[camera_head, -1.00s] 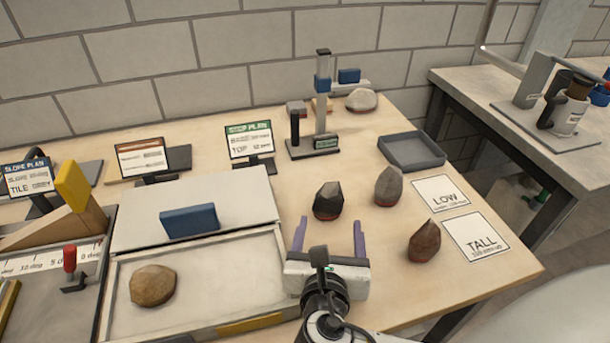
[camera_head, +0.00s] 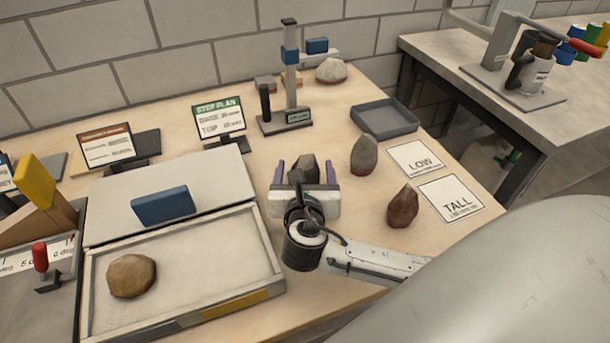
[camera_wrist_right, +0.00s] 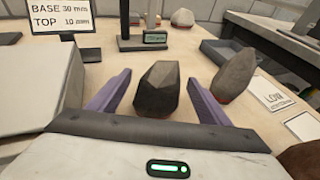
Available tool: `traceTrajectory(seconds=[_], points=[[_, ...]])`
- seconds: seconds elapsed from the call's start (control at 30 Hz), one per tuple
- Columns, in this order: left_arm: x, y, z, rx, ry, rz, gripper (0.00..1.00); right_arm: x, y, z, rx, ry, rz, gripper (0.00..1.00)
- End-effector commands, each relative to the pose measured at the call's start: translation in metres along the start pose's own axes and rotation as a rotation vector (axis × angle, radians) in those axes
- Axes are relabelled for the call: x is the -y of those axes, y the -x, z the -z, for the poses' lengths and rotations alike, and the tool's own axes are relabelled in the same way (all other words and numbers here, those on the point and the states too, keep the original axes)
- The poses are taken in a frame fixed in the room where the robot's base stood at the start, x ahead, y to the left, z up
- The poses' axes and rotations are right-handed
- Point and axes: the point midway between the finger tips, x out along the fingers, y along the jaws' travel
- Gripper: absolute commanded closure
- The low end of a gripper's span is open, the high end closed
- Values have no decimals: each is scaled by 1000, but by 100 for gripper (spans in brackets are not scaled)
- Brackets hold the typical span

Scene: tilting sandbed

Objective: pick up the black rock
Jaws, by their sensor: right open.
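The black rock (camera_head: 304,168) stands upright on the table in the head view, partly hidden behind my right gripper. My right gripper (camera_head: 305,172) is open, with one purple finger on each side of the rock. In the right wrist view the dark rock (camera_wrist_right: 158,88) stands between the open fingers (camera_wrist_right: 157,98), with a visible gap on both sides. It has a reddish band at its base. My left gripper is not in view.
A grey-brown rock (camera_head: 364,155) and a reddish-brown rock (camera_head: 402,207) stand to the right, near the LOW card (camera_head: 415,158) and TALL card (camera_head: 451,199). The sandbed (camera_head: 215,255) with a tan rock (camera_head: 131,276) lies left. A gauge stand (camera_head: 290,95) and grey tray (camera_head: 384,118) are behind.

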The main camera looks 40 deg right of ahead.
Motion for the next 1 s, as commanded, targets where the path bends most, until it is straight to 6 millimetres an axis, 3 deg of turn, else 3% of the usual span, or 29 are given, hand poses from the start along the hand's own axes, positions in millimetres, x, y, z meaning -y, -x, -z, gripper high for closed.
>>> traceTrajectory(seconds=[0.17, 0.53, 0.83, 0.87, 1.0], points=[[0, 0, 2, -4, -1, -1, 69, 0, 0, 0, 0, 0, 0, 28], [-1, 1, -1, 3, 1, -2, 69, 0, 0, 0, -1, 0, -1, 89], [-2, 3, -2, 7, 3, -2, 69, -1, 2, -7, 5, -4, -1, 90], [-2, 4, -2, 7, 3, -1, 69, 0, 3, -10, 6, -5, -1, 98], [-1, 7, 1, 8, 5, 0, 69, -1, 10, -33, 7, -6, -3, 100]])
